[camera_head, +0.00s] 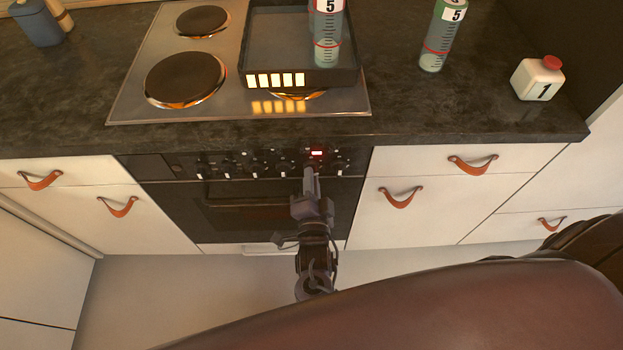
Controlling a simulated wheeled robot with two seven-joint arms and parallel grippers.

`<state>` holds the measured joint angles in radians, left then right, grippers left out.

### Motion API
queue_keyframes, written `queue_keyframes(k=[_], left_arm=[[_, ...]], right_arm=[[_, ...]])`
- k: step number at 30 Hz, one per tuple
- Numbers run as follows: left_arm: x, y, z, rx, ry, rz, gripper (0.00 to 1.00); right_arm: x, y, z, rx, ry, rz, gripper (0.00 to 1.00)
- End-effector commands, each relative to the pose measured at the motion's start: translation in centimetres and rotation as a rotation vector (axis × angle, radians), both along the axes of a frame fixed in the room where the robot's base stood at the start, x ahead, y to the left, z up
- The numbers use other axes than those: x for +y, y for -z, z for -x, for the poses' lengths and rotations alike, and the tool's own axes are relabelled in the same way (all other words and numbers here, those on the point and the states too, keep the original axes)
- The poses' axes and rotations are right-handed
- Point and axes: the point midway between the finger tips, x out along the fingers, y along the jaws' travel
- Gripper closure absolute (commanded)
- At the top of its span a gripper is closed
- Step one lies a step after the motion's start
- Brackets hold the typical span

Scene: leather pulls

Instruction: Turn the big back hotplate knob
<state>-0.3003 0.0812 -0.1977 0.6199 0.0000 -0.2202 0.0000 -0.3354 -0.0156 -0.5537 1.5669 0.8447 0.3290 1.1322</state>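The knobs (256,170) sit in a row on the black oven panel below the worktop edge. Several have white marks, but I cannot tell which one belongs to the big back hotplate. My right gripper (309,172) points up at the right part of this row, just below a small red-lit display (317,153). Its fingertips cover part of the row, so I cannot tell whether they touch or grip a knob. The metal hob (130,101) has a back left hotplate (203,20) and a larger front left hotplate (185,78). My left gripper is not in view.
A dark tray (347,76) with lit bars covers the hob's right side, with a labelled bottle (326,40) at it. Another bottle (440,38) and a white red-capped container (537,79) stand to the right. Drawers with leather pulls (400,198) flank the oven.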

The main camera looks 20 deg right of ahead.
Motion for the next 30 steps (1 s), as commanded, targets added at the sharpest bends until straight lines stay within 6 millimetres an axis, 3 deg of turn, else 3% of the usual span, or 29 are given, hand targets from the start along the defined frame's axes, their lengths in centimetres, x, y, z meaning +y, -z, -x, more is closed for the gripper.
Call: queue_keyframes(k=[14, 30], left_arm=[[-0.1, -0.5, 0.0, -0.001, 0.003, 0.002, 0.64], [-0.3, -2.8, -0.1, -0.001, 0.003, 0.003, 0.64]], right_arm=[[-0.1, -0.1, 0.0, 0.027, 0.002, 0.086, 1.00], [-0.1, -0.1, 0.0, 0.156, 0.000, 0.535, 1.00]])
